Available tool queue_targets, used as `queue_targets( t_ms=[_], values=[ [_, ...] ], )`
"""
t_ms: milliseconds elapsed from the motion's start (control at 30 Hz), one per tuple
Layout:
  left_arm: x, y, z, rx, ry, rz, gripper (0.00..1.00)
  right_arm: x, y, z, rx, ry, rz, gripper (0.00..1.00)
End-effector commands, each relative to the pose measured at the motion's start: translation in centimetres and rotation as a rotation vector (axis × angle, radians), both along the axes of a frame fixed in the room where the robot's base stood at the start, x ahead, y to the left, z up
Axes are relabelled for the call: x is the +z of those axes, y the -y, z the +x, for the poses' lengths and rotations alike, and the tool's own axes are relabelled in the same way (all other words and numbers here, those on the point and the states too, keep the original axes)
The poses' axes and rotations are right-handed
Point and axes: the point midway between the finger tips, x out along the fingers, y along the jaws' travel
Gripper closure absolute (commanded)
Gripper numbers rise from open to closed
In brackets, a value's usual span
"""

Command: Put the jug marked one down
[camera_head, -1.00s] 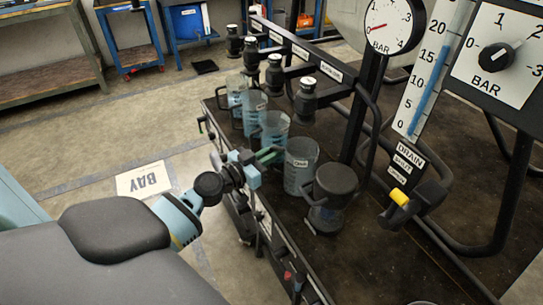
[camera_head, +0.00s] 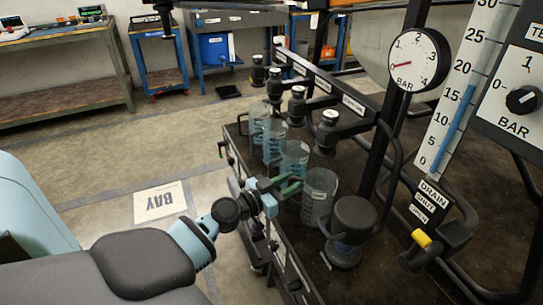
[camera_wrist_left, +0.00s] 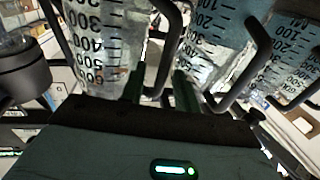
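The nearest jug (camera_head: 319,197) has a white label too small to read surely. My left gripper (camera_head: 283,187) is at its left side, with green fingers spread apart. In the left wrist view, a jug (camera_wrist_left: 98,45) shows at the left, and its black handle (camera_wrist_left: 168,50) runs down between my two fingers (camera_wrist_left: 158,88), with gaps showing beside it. The jug appears to rest on the deck; its base is partly hidden. My right gripper is not in view.
Black nozzles (camera_head: 297,101) on a labelled rail stand behind the jugs. A black-capped vessel (camera_head: 350,220) stands close right of the nearest jug. A pressure gauge (camera_head: 418,60), level scale (camera_head: 455,90) and yellow-tipped drain lever (camera_head: 422,239) are at right.

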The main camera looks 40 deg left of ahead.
Motion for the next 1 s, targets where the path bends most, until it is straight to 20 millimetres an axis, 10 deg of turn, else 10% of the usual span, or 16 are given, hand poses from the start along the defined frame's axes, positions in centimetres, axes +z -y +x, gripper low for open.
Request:
queue_targets(
  t_ms=[600, 1000],
  values=[
    [-0.4, -2.1, -10.1, 0.001, -0.002, -0.001, 0.69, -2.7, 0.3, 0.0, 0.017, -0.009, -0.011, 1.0],
    [0.0, -2.4, -11.8, 0.0, 0.001, 0.0, 0.69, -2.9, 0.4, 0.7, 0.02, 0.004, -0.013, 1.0]
  ],
)
